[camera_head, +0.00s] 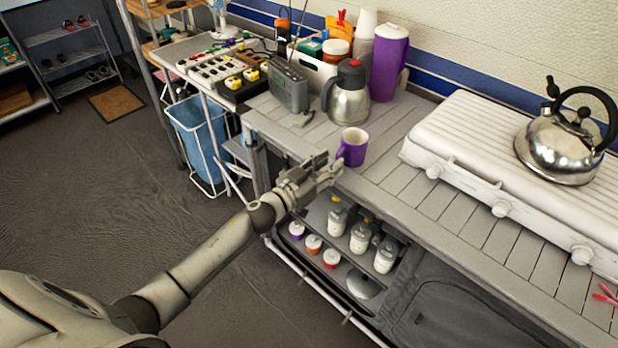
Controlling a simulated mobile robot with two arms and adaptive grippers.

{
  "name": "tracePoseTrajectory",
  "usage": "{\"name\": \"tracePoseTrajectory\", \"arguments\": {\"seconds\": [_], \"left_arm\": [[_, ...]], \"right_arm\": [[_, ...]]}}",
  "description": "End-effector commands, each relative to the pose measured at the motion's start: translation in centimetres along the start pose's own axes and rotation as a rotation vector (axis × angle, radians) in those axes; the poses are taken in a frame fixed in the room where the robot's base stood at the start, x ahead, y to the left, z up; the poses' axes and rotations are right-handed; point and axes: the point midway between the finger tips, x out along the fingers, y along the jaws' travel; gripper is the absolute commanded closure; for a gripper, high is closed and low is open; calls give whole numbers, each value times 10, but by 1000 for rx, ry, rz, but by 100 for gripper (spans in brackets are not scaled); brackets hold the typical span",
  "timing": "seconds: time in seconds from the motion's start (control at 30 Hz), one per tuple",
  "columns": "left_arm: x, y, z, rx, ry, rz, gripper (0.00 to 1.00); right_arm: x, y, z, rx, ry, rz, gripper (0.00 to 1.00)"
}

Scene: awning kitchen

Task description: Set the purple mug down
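The purple mug (354,149) is upright at the front edge of the slatted counter (385,145), with its pale inside showing and its handle turned left. It looks to be on the counter, but its base is too small to be sure of contact. My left gripper (334,164) is at the handle side of the mug, just left of and below it. Its fingertips are close to the handle. I cannot tell whether they grip it or stand apart from it. My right gripper is out of view.
A steel jug (347,100) and a tall purple tumbler (388,65) stand behind the mug. A white stove (480,150) with a kettle (560,148) is to the right. A grey radio (288,86) is to the left. Shelves with jars (360,238) lie below.

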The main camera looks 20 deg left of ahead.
Motion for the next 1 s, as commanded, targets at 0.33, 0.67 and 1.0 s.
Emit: {"name": "tracePoseTrajectory", "arguments": {"seconds": [0.33,0.67,1.0], "left_arm": [[-60,0,2,-1,-2,1,66],[-82,0,0,0,0,0,66],[-85,-7,26,-5,-43,-32,66]], "right_arm": [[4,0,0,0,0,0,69],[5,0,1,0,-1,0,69],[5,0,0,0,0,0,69]]}}
